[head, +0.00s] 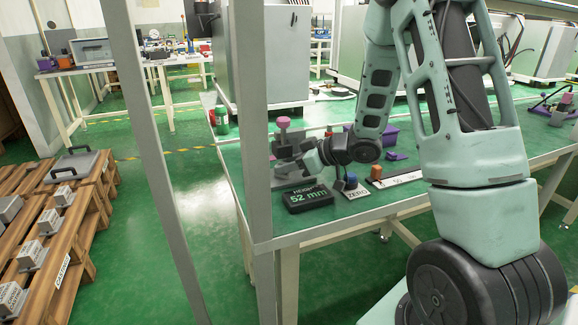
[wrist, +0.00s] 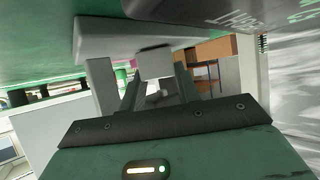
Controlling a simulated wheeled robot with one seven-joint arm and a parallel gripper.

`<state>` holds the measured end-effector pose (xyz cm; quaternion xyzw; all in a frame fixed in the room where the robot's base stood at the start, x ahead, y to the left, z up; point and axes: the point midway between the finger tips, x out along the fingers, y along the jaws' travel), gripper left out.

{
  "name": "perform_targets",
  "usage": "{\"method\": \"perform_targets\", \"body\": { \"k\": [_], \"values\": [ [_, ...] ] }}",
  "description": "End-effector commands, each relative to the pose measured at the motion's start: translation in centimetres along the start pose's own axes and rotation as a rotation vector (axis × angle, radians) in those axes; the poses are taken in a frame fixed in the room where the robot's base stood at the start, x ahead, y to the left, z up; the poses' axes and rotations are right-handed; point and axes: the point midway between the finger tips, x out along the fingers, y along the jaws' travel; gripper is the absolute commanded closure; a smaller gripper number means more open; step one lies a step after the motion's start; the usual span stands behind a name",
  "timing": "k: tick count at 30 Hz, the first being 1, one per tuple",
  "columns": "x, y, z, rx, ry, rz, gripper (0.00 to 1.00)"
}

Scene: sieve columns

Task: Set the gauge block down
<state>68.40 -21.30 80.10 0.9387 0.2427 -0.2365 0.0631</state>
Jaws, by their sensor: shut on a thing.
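My gripper (wrist: 157,92) shows in the wrist view with its two fingers shut on a small pale grey block (wrist: 154,62), which looks like the gauge block. The held block cannot be made out in the head view. A pale flat plate (wrist: 105,38) lies close by the block in the wrist view; I cannot tell whether they touch.
A black display (head: 308,198) reading 52 mm stands in front of my gripper. A blue button (head: 351,181) with a ZERO label and an orange block (head: 376,172) are to its right. A purple bin (head: 384,134) stands behind. A grey post (head: 252,120) rises at the table's left edge.

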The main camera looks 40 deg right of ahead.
Motion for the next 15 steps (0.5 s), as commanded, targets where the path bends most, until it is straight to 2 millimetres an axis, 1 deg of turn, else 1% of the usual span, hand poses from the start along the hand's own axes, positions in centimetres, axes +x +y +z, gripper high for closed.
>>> {"method": "perform_targets", "body": {
  "k": [6,7,8,15],
  "values": [
    [0.14,-0.01,0.28,0.001,0.0,-0.001,0.91],
    [0.14,-0.02,0.3,0.001,0.0,-0.001,0.65],
    [0.11,-0.01,0.24,0.0,0.0,0.0,0.59],
    [0.09,-0.02,0.22,0.0,0.0,-0.001,0.59]
  ]
}}
